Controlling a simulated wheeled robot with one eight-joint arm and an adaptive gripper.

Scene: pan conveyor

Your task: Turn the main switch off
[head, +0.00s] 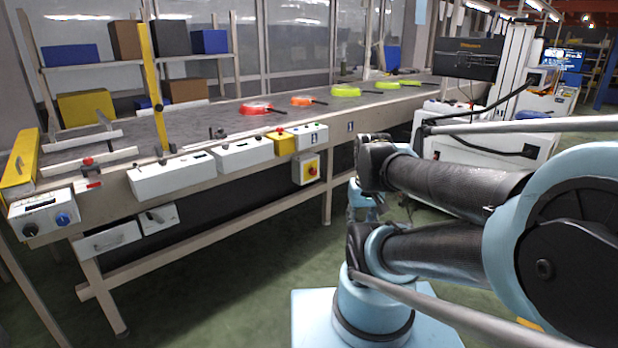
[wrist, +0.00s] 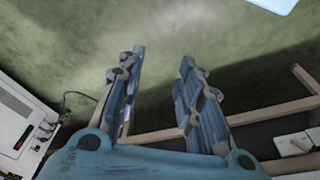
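A small pale box with a dark rotary handle (head: 156,217) hangs under the left part of the conveyor's front edge; it looks like the main switch, but no label is readable. The handle sits at a slant, and its marked position is too small to read. In the wrist view a pale box with a small lever (wrist: 294,144) shows at the lower right; I cannot tell for certain that it is the same box. My gripper (wrist: 161,58) is open and empty, its two fingers wide apart over the green floor. Nothing is near the fingertips. In the head view my arm largely hides it.
The conveyor table (head: 215,137) carries bright pans (head: 255,107) along its length. White equipment (head: 480,160) stands right. Green floor (head: 230,290) is clear before the table.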

